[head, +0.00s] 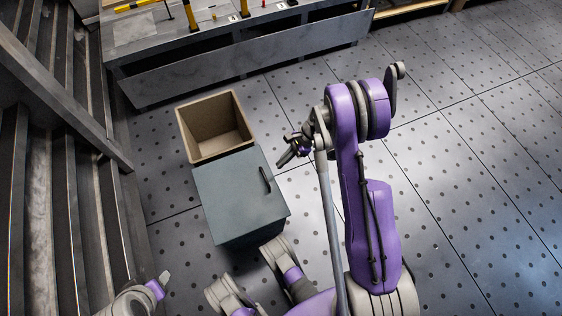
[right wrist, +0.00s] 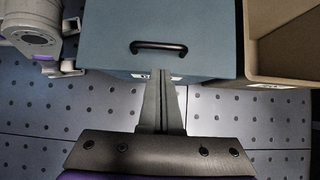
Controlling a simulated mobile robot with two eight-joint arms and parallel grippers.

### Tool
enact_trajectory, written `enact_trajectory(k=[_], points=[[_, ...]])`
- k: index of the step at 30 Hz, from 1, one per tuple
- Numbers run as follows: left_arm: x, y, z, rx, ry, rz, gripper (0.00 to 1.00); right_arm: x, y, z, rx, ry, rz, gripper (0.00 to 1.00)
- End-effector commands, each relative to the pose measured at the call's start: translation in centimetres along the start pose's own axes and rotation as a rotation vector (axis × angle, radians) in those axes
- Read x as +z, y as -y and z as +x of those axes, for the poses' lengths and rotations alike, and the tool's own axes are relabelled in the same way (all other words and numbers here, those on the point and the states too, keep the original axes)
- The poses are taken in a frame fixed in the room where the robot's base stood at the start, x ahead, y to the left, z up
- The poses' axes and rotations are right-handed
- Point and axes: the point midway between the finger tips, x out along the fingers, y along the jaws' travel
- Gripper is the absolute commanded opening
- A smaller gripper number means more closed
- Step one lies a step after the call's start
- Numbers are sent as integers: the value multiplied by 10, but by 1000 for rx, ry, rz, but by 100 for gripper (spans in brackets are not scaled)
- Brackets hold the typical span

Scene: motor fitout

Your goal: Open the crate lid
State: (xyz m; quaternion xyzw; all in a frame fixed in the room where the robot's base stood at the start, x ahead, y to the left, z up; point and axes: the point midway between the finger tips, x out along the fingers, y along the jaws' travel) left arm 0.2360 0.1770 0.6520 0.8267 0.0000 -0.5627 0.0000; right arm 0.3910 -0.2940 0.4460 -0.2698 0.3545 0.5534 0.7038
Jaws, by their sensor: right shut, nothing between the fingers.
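The crate (head: 238,232) is a dark grey-green box standing on the floor, and its flat lid (head: 232,190) lies closed on top. A black bar handle (head: 265,180) sits near the lid's right edge. In the right wrist view the lid (right wrist: 200,22) and its handle (right wrist: 159,47) show just beyond my fingers. My right gripper (head: 285,161) is shut and empty, to the right of the crate and apart from the handle. Its fingers (right wrist: 161,80) point toward the handle in the right wrist view. My left gripper (head: 165,278) is at the lower left, and its finger state is unclear.
An open, empty-looking brown box (head: 213,128) stands against the crate's far side. A grey workbench (head: 240,62) with yellow tools runs along the back. Dark slatted stairs or racks (head: 65,190) line the left. The dotted floor (head: 465,165) at right is clear.

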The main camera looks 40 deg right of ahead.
Motion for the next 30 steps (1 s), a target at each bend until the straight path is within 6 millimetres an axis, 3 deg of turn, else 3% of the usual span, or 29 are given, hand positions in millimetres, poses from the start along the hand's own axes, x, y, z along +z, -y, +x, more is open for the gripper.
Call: enact_trajectory(k=[6, 12, 30], points=[[2, 0, 11, 0, 0, 0, 50, -1, 1, 43, 1, -1, -3, 0], [3, 0, 15, 0, -1, 0, 50, 0, 0, 66, 0, -2, -3, 0], [2, 0, 13, 0, 0, 0, 50, 3, 0, 68, -1, -16, -2, 0]])
